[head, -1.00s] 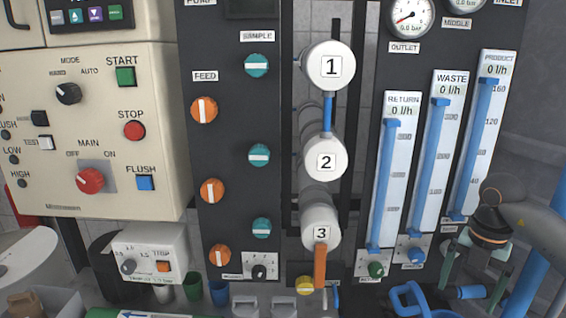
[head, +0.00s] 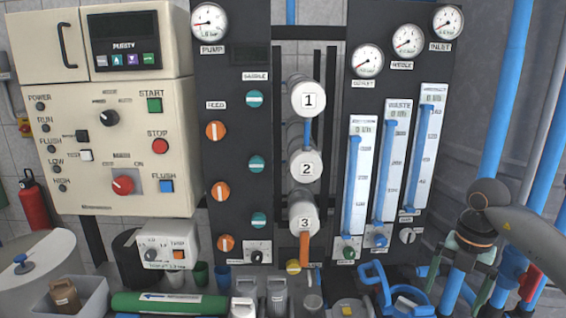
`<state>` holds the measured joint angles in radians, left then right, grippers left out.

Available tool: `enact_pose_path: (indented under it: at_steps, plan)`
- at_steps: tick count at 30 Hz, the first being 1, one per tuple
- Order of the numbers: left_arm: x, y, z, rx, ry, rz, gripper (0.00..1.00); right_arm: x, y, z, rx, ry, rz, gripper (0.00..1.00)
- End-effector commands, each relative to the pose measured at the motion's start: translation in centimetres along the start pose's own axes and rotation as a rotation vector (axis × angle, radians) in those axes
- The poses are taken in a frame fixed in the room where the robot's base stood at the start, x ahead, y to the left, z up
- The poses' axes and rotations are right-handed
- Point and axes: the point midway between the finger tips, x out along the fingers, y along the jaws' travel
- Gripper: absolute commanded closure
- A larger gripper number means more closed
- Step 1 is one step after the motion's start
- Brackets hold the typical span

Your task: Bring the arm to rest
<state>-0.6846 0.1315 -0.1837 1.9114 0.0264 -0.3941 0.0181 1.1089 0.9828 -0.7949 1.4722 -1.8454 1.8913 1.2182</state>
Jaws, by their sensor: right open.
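My right arm (head: 520,226) comes in from the right edge, in front of the lower right of the rack. Its dark wrist has an orange ring. My right gripper (head: 459,279) points down below it, with its thin fingers spread apart and nothing seen between them. It appears in front of blue pipes, to the right of the black panel's lower corner. I cannot tell its exact distance from the pipes. My left gripper is not in view.
The black panel (head: 232,60) carries gauges, knobs, flow tubes and white vessels numbered 1 to 3. A beige control box (head: 70,130) stands left. Below are a green cylinder (head: 165,303), a grey bin (head: 93,297) and a blue-handled item (head: 375,285). Blue pipes (head: 505,100) rise at right.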

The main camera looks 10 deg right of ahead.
Motion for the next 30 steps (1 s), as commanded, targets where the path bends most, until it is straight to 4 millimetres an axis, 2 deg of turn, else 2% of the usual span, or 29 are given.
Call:
enact_pose_path:
  at_steps: [1,3,5,8,9,12,15,16,19,23,26,29,30]
  plan:
    - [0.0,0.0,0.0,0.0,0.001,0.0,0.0,2.2,2.0,-2.2,-0.074,0.066,0.048,0.0]
    - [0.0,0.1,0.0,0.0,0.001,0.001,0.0,4.1,4.3,-4.8,-0.156,0.143,0.135,0.0]
    - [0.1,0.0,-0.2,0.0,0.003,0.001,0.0,5.6,6.3,-7.4,-0.219,0.217,0.218,0.0]
    - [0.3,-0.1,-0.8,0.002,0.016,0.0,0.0,7.6,9.7,-12.7,-0.308,0.362,0.392,0.0]
    - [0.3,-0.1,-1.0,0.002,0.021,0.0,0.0,8.2,11.1,-15.1,-0.333,0.432,0.479,0.0]
    - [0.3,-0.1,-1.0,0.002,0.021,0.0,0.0,8.6,14.3,-21.1,-0.345,0.606,0.724,0.0]
    - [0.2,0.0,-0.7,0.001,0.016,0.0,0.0,7.6,16.7,-25.4,-0.265,0.755,0.976,0.0]
    - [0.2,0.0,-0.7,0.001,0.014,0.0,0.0,7.2,17.2,-26.3,-0.222,0.793,1.047,0.0]
    - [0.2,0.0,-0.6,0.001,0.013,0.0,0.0,6.2,18.5,-27.6,-0.025,0.885,1.263,0.0]
    - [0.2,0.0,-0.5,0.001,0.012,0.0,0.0,6.7,18.8,-26.4,0.342,0.926,1.461,0.0]
    - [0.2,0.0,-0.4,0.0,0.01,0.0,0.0,9.3,17.7,-24.4,0.681,0.897,1.521,0.0]
    - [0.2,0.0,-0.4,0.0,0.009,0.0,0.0,13.9,15.1,-22.7,1.037,0.825,1.488,0.0]
    - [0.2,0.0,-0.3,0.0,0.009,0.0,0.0,16.1,13.6,-22.4,1.175,0.788,1.447,0.0]
